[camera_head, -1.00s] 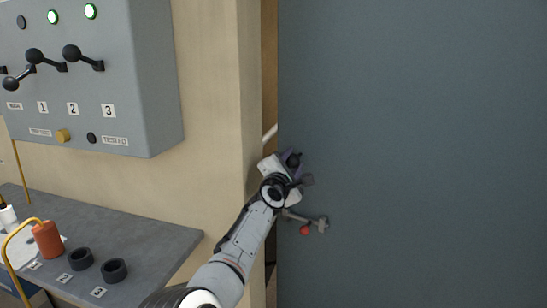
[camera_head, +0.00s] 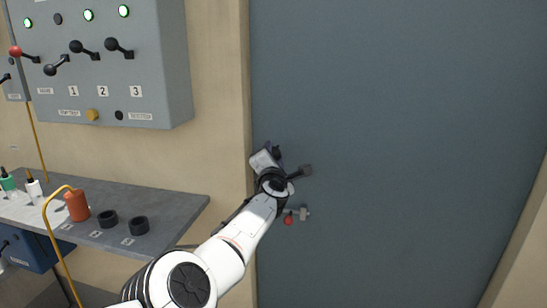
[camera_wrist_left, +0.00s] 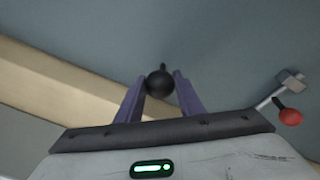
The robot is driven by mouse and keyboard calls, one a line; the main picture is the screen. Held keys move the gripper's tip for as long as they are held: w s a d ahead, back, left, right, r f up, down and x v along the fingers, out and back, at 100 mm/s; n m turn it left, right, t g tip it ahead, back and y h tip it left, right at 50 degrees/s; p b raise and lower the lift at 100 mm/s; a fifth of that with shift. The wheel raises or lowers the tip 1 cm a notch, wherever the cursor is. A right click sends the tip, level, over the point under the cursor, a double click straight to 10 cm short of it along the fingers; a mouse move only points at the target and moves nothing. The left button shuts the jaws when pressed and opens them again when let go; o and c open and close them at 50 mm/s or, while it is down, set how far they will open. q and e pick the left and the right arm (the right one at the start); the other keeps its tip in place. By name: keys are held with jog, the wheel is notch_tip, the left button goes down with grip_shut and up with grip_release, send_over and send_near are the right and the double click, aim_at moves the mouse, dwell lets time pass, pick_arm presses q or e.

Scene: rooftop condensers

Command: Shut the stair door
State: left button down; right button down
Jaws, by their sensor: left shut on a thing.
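The stair door (camera_head: 400,120) is a large flat grey-blue panel filling the right of the head view. Its left edge meets the beige frame (camera_head: 236,60) with no gap that I can see. My left gripper (camera_head: 274,153) is at the door's left edge. In the left wrist view its purple fingers (camera_wrist_left: 160,88) are shut on a black ball knob (camera_wrist_left: 159,83) in front of the door face. Below the gripper a small grey lever with a red ball (camera_head: 289,220) sits on the door; the ball also shows in the left wrist view (camera_wrist_left: 290,117). My right gripper is out of view.
A grey control panel (camera_head: 150,60) with levers and green lamps hangs on the wall at left. Below it a grey shelf (camera_head: 175,205) carries an orange bottle (camera_head: 77,206), black rings (camera_head: 139,225) and small bottles. A yellow hose (camera_head: 47,210) hangs in front.

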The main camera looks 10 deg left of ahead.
pick_arm(q)
jog(key=shift+f, duration=0.35)
jog(key=c, duration=1.4)
grip_release()
jog(key=shift+s+r, duration=0.1)
jog(key=shift+s, duration=0.1)
jog(key=shift+o, duration=0.9)
jog(key=shift+s+r, duration=0.15)
jog(key=shift+r, duration=0.1)
